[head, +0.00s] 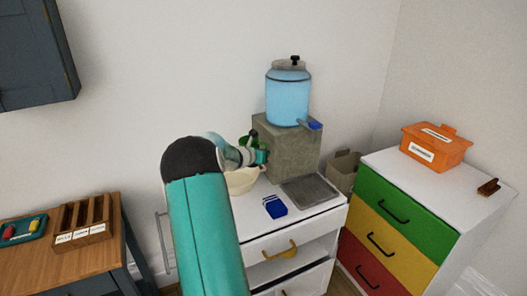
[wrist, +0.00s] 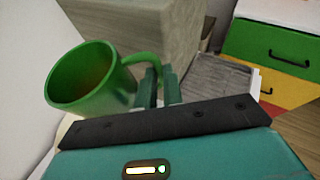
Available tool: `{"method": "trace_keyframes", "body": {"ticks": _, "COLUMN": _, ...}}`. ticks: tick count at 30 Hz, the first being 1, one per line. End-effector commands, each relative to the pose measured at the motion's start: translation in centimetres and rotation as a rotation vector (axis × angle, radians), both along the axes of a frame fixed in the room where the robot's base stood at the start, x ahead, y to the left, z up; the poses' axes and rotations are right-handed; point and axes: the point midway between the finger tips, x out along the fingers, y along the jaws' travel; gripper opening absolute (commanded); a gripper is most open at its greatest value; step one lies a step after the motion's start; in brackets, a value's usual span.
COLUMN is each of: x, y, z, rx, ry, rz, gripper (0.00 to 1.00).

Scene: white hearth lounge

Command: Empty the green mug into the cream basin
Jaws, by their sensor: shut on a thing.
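The green mug (wrist: 82,88) is in my gripper (wrist: 160,86), whose fingers are shut on its handle. Its open mouth faces the wrist camera, and the inside looks brownish; I cannot tell how much it holds. In the head view the mug (head: 245,142) shows only as a green patch behind my arm, and my gripper (head: 262,156) is partly hidden. The cream basin (head: 243,182) stands on the white cabinet, below the gripper and partly covered by my arm. The mug appears to be above the basin; the exact gap cannot be told.
A blue water dispenser (head: 288,98) stands on a grey stone block (head: 290,150) behind the basin. A blue packet (head: 276,207) and a grey tray (head: 309,190) lie right of it. An orange box (head: 435,147) sits on the coloured drawers. A wooden table (head: 85,258) is at left.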

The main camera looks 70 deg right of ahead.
Motion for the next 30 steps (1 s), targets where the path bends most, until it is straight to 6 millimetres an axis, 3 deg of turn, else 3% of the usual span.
{"method": "trace_keyframes", "body": {"ticks": 30, "x": -0.1, "y": 0.0, "z": -3.1, "rx": -0.002, "ry": 0.038, "rz": -0.001, "gripper": 0.0}}
